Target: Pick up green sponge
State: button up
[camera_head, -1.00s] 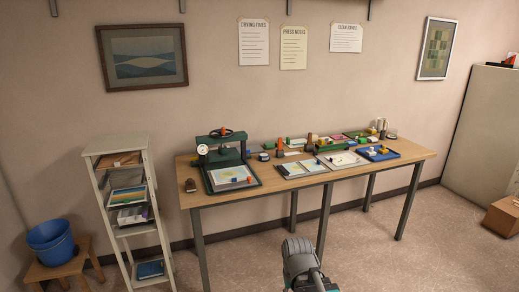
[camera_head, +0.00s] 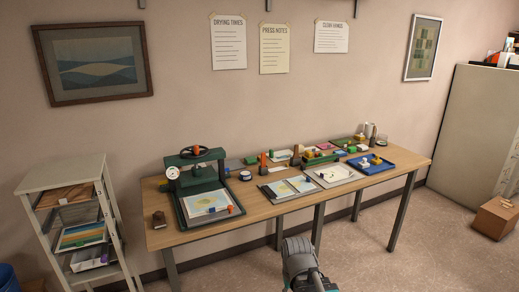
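The work table (camera_head: 235,230) stands against the wall and holds many small items. I cannot tell for certain which is the green sponge. Small green blocks show at the back of the table, one (camera_head: 253,160) right of the press and one (camera_head: 352,149) near the blue tray; both are too small to identify. A grey part of my arm (camera_head: 299,258) rises from the bottom edge, in front of the table and apart from it. No gripper fingers show.
A dark green press (camera_head: 195,172) stands at the table's left. A blue tray (camera_head: 384,166) lies at its right. The floor before the table is clear.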

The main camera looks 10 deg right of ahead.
aim_at(352, 149)
jog(key=z, duration=0.2)
jog(key=i, duration=0.85)
jog(key=z, duration=0.45)
jog(key=i, duration=0.75)
jog(key=z, duration=0.25)
